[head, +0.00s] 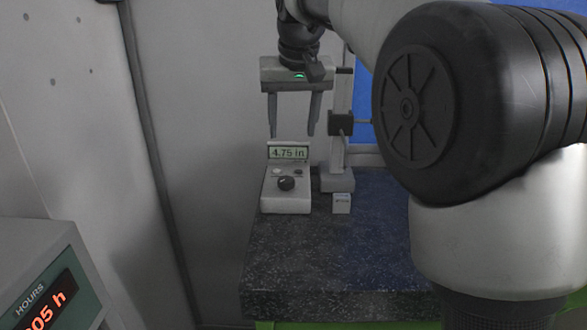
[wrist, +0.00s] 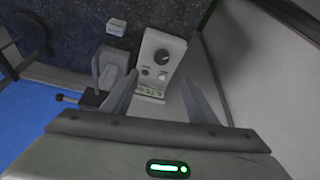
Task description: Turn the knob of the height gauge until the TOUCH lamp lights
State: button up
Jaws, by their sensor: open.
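The height gauge's control box (head: 285,203) stands on the dark speckled table, with a black knob (head: 286,183) on its sloped face and a display (head: 288,153) reading 4.75 in. Two small round parts sit above the knob; I cannot tell which is the TOUCH lamp, and neither looks clearly lit. The gauge's column (head: 338,145) with a black slider (head: 341,123) stands just right of the box. My gripper (head: 292,133) is open and empty, pointing down above the box. In the wrist view the knob (wrist: 161,56) shows beyond my open fingers (wrist: 158,98), apart from them.
A small white block (head: 341,203) sits on the table (head: 330,250) in front of the column. A grey-green unit with an HOURS display (head: 45,300) stands at lower left. A wall is close left of the table. The table's front is clear.

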jog(key=b, duration=0.1)
send_near(286, 179)
jog(key=x, duration=0.8)
jog(key=shift+s, duration=0.1)
jog(key=c, duration=1.1)
jog(key=shift+o, duration=0.2)
jog(key=shift+d, duration=0.1)
